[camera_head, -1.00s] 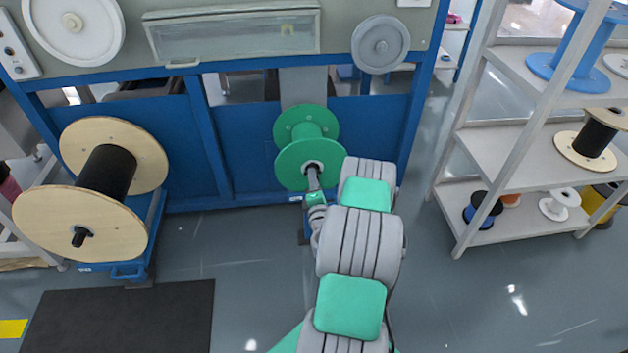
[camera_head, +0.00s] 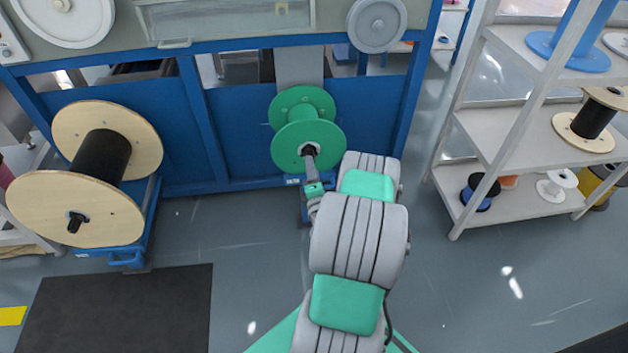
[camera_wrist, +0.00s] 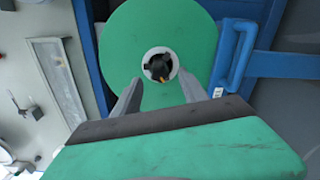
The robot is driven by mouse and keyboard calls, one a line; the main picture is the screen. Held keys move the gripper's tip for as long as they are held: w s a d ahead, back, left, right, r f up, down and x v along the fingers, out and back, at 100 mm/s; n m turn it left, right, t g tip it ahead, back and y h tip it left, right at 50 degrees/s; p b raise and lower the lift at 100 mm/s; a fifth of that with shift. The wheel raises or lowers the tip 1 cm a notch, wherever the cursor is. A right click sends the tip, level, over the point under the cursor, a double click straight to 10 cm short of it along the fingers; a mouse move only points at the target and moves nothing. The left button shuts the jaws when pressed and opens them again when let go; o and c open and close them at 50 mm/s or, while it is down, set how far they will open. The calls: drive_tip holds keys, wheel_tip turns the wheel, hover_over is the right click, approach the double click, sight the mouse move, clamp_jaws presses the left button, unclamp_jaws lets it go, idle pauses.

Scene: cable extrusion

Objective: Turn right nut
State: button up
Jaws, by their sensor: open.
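The green spool (camera_head: 292,152) is mounted low on the blue machine frame, and its green flange (camera_wrist: 135,35) fills the top middle of the wrist view. At its centre is a pale hub ring with a dark nut (camera_wrist: 159,67) in it. My gripper (camera_wrist: 160,88) is open, with one grey finger to each side below the nut and nothing between them. In the head view my gripper (camera_head: 310,158) points at the hub and covers most of the nut. Whether the fingers touch the spool I cannot tell.
A wooden spool (camera_head: 75,205) with a black core and its own dark nut (camera_head: 76,222) stands at the left. A blue handle (camera_wrist: 236,58) is right of the green spool in the wrist view. A shelf rack (camera_head: 500,225) stands right; floor between is clear.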

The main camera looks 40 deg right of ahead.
drive_tip(key=v, duration=0.4)
